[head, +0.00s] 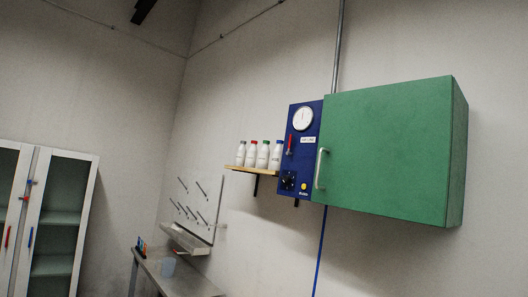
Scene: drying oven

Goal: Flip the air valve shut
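The drying oven (390,150) hangs on the wall at the right, with a green door that looks closed and a pale upright handle (321,168). A blue control panel (306,163) is on its left side. A small red lever (290,142), which looks like the air valve, sits on the panel below a white round gauge (303,118). The lever lies roughly along the panel's upright edge; its exact setting is too small to tell. My gripper does not show in this view.
A black knob (289,181) and a yellow button (304,186) are low on the panel. A shelf (250,171) with several white bottles juts out just left of it. A bench (185,282) and a glass-door cabinet (60,225) stand at lower left.

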